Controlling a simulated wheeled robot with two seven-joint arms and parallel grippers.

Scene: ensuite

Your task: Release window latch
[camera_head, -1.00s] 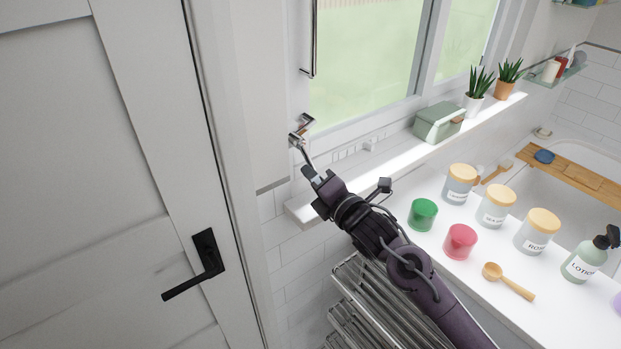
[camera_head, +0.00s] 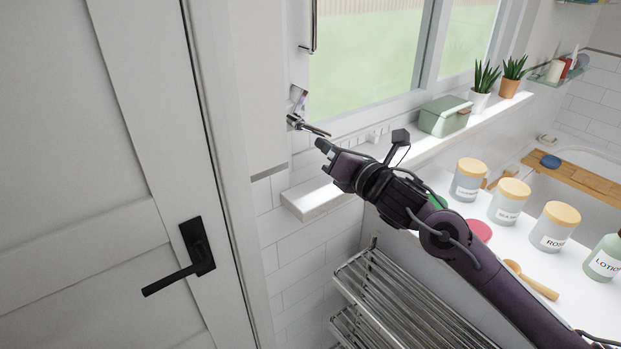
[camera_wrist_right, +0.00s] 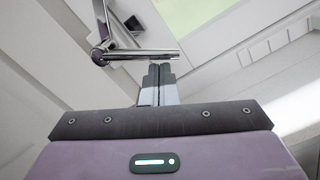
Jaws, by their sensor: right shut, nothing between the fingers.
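The window latch (camera_head: 312,127) is a chrome lever at the lower left corner of the window frame. Its lever points right and slightly down from its pivot. In the right wrist view the latch lever (camera_wrist_right: 140,53) lies across the picture just beyond the fingertips. My right gripper (camera_head: 321,146) is shut and empty, with its tips just below the lever's free end. In the right wrist view the right gripper (camera_wrist_right: 158,70) has its fingers together at or very near the lever; I cannot tell whether they touch. My left gripper is not in view.
A white sill (camera_head: 312,197) runs below the window, with a green box (camera_head: 443,117) and two potted plants. A counter at right holds several jars (camera_head: 468,181). A wire rack (camera_head: 380,290) stands below. A door with a black handle (camera_head: 197,250) is at left.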

